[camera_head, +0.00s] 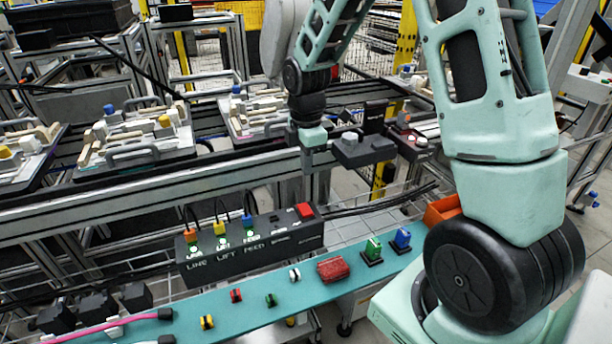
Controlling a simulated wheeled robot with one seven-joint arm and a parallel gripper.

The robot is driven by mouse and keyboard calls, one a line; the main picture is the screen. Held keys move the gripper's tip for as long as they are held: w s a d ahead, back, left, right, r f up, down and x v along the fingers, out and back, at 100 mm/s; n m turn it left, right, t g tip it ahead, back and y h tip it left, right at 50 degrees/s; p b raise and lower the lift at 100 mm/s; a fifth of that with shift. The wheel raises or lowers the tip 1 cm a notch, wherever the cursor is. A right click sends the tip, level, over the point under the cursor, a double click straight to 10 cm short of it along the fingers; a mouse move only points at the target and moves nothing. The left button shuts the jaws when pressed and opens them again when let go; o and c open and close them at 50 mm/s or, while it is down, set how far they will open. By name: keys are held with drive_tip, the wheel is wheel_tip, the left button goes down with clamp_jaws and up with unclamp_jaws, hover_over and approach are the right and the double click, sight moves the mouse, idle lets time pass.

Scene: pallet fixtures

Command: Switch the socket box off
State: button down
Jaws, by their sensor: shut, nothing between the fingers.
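The socket box (283,241) is a long black block at the back of the teal bench. It has three plugs with black cables: an orange plug (190,236), a yellow plug (219,228) and a blue plug (247,219). A green lamp is lit by each plug, above the labels LINE, LIFT and FEED. A red switch (305,210) sits at the box's right end. My gripper (318,193) hangs from the wrist, pointing down above this end. It looks shut and empty, but its fingertips blend into the grey rail behind. I cannot tell if it touches the switch.
The teal bench (225,301) holds small coloured parts, a red block (330,269), a green part (372,251) and a blue part (402,239). A pink cable (110,323) lies front left. Behind runs a conveyor with loaded pallets (135,150). A black unit (365,151) stands right of my wrist.

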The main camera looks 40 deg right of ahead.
sight(307, 212)
wheel_tip(307, 212, down, 12)
drive_tip(key=shift+f, duration=0.15)
drive_tip(key=shift+s, duration=0.1)
idle(0.4)
drive_tip(key=shift+f, duration=0.2)
drive_tip(key=shift+w+d+r, duration=0.2)
drive_tip(key=shift+w, duration=0.5)
drive_tip(key=shift+r, duration=0.1)
wheel_tip(307, 212, up, 4)
drive_tip(key=p, duration=0.4)
drive_tip(key=shift+w+a, duration=0.1)
wheel_tip(307, 212, up, 10)
